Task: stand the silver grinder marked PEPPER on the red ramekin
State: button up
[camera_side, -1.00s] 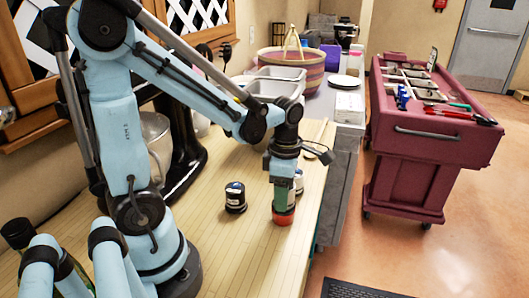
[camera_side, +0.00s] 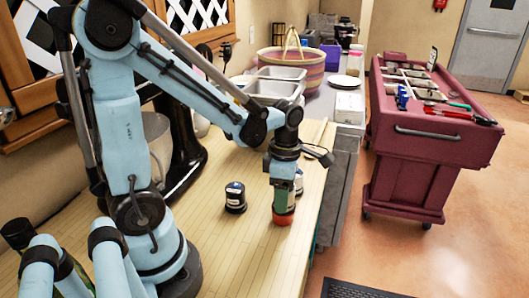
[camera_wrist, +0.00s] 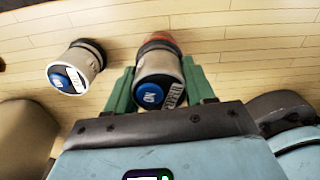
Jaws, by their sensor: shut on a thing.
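My gripper (camera_side: 284,190) is shut on a silver grinder (camera_wrist: 157,78), seen in the wrist view between the green fingers. The red ramekin (camera_side: 283,218) is on the wooden counter directly below my gripper. Its rim also shows just beyond the held grinder in the wrist view (camera_wrist: 160,37). The grinder looks upright over the ramekin, at or very near it; contact is hard to tell. The fingers hide most of the grinder in the side view.
A dark-looking grinder (camera_side: 235,197) stands on the counter left of my gripper. Another small pale object (camera_side: 299,182) is partly hidden behind the gripper. One silver grinder (camera_wrist: 76,68) shows in the wrist view. Metal pans (camera_side: 275,88) and a basket stand farther back.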

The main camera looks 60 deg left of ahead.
jog(key=shift+f, duration=0.25)
jog(key=o, duration=1)
jog(key=shift+r, duration=5.5)
